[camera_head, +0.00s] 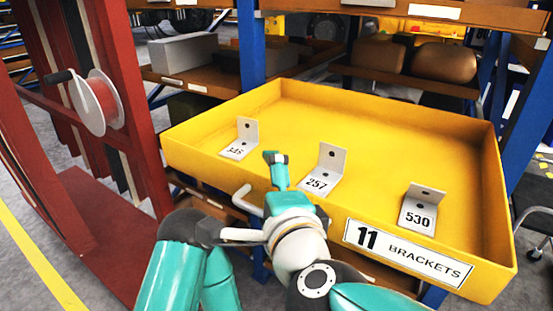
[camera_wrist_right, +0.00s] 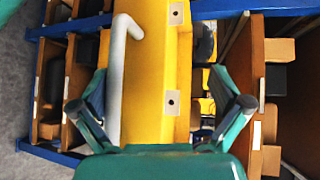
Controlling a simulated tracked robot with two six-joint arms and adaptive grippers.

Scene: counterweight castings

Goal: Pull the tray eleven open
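Tray eleven is a large yellow tray (camera_head: 400,135), standing well out of the rack, with a white label "11 BRACKETS" (camera_head: 405,252) on its front wall. Its pale handle (camera_head: 243,198) sticks out from the front wall, left of the label, partly hidden by my right arm. The handle (camera_wrist_right: 118,75) also shows in the right wrist view, beside the yellow wall (camera_wrist_right: 150,85). My right gripper (camera_head: 276,168) is at the tray's front. Its fingers (camera_wrist_right: 160,95) are spread, with handle and wall between them in that view; contact cannot be told. My left gripper is not in view.
Grey angle brackets stand in the tray, marked 257 (camera_head: 322,172) and 530 (camera_head: 418,210), and a third (camera_head: 241,140). A red frame with a cable spool (camera_head: 97,102) stands at left. Blue rack posts (camera_head: 250,45) and shelves are behind. Grey floor lies at lower left.

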